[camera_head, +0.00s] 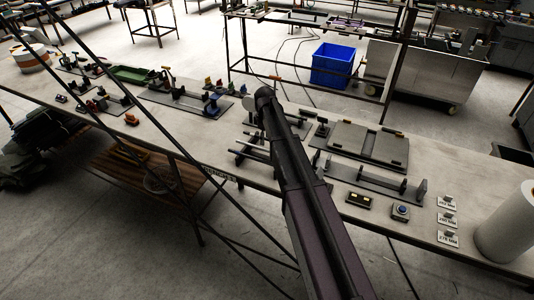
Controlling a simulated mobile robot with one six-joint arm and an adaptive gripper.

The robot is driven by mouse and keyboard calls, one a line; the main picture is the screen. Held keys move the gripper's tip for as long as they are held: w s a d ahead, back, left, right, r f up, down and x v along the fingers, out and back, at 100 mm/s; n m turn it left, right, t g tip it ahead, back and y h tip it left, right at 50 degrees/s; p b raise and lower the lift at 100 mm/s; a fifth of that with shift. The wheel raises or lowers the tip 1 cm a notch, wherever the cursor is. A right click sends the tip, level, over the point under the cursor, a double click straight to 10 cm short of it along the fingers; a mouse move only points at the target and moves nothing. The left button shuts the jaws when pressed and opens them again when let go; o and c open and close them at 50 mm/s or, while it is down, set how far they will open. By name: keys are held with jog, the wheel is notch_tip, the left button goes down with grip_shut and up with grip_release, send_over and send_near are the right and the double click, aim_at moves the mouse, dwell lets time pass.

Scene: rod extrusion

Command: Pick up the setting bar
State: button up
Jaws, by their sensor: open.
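Several dark bars (252,155) lie side by side on the workbench (215,148), just left of my arm. One of them may be the setting bar, but I cannot tell which. My arm reaches from the lower right up to the middle of the bench and covers part of this group. My gripper is not visible; the arm hides whatever is beyond its dark upper end.
A blue crate (333,65) stands on the floor behind.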

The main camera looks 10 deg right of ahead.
aim_at(266, 150)
jog(key=shift+f, duration=0.1)
dwell(0.3)
jog(key=shift+s+f+b, duration=0.1)
jog(key=shift+f+b, duration=2.45)
jog(key=shift+b, duration=0.05)
grip_shut()
